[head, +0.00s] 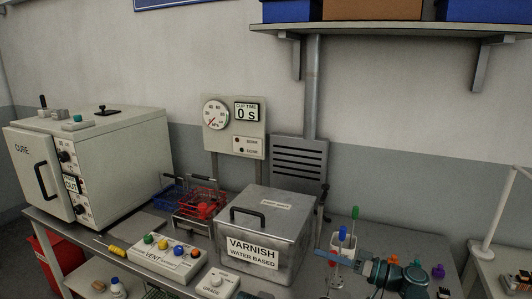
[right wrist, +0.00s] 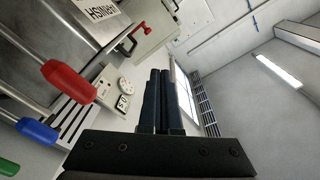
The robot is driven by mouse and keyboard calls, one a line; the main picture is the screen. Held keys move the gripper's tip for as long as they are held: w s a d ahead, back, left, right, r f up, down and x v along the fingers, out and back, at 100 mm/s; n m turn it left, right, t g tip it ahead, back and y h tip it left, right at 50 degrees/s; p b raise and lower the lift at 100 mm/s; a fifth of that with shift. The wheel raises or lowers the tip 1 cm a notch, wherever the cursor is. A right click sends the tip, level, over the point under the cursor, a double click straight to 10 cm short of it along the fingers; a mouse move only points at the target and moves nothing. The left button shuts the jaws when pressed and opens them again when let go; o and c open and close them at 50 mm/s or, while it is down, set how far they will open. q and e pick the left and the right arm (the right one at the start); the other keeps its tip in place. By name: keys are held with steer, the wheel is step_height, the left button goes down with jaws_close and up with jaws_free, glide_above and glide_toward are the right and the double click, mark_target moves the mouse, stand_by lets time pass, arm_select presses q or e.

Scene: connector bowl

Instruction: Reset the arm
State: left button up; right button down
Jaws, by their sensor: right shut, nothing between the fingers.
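My right gripper (head: 322,253) shows at the lower right of the head view, its blue fingers pointing left. In the right wrist view its dark fingers (right wrist: 158,85) lie side by side, shut, with nothing between them. The gripper is in front of a holder with upright colored handles, including a green one (head: 355,213). In the right wrist view a red handle (right wrist: 68,80) and a blue handle (right wrist: 37,131) show close at the left, apart from the fingers. My left gripper is not in view.
The metal varnish box (head: 290,222) stands left of the right gripper. Red and blue wire baskets (head: 203,206), a vent button panel (head: 167,257) and a white cure oven (head: 110,150) are further left. A gauge board (head: 226,143) stands behind. A shelf (head: 400,32) hangs above.

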steer(key=s+a+f+g+h, duration=0.4)
steer(key=s+a+f, duration=0.1)
steer(key=a+f, duration=0.25)
steer(key=s+a+f+g+h, duration=0.35)
steer(key=s+a+f, duration=0.2)
steer(key=f, duration=0.25)
steer(key=s+d+f+g+h+p, duration=0.1)
steer(key=s+d+f+h, duration=0.2)
steer(key=h, duration=0.7)
steer(key=shift+s+d+f, duration=0.15)
steer(key=shift+s+f, duration=1.15)
steer(key=shift+s, duration=0.2)
